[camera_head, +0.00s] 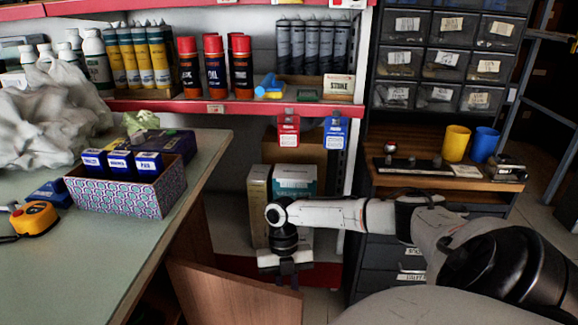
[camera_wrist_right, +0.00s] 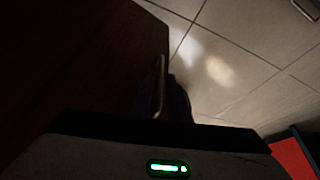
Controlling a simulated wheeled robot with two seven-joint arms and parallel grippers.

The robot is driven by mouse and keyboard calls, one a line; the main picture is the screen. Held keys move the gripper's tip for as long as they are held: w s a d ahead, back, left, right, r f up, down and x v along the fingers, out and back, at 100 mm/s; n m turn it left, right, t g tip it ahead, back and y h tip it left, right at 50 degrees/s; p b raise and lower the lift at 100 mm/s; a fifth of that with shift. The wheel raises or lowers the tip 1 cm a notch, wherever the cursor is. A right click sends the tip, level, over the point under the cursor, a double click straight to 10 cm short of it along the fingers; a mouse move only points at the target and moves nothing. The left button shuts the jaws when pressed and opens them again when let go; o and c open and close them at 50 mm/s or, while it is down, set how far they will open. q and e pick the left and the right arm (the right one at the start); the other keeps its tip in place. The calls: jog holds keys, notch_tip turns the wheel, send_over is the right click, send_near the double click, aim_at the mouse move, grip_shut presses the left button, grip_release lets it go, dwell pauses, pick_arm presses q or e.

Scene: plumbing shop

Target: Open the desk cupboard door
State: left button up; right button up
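The desk cupboard door (camera_head: 232,293) is a brown wooden panel low beside the desk (camera_head: 168,222). It stands swung out from the desk, with a dark gap to its left. My right gripper (camera_head: 288,277) points down at the door's far right end. Its fingertips are partly hidden behind the door's top edge. In the right wrist view the door (camera_wrist_right: 85,60) is a dark panel on the left, with a thin handle (camera_wrist_right: 159,85) near its edge. The fingers are too dark there to tell if they are shut or touch the handle. My left gripper is not in view.
A patterned box (camera_head: 125,196) and a yellow tape measure (camera_head: 35,218) sit on the desk. Cartons (camera_head: 258,200) stand behind my right gripper under the red-edged shelf (camera_head: 190,106). A drawer cabinet (camera_head: 378,255) is at the right. Tiled floor (camera_wrist_right: 225,60) is clear beside the door.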

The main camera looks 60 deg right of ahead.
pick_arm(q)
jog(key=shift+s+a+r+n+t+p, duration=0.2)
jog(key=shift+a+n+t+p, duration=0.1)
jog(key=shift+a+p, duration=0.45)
pick_arm(e)
jog(key=v, duration=0.7)
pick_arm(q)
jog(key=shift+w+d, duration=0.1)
pick_arm(e)
jog(key=shift+r, duration=0.1)
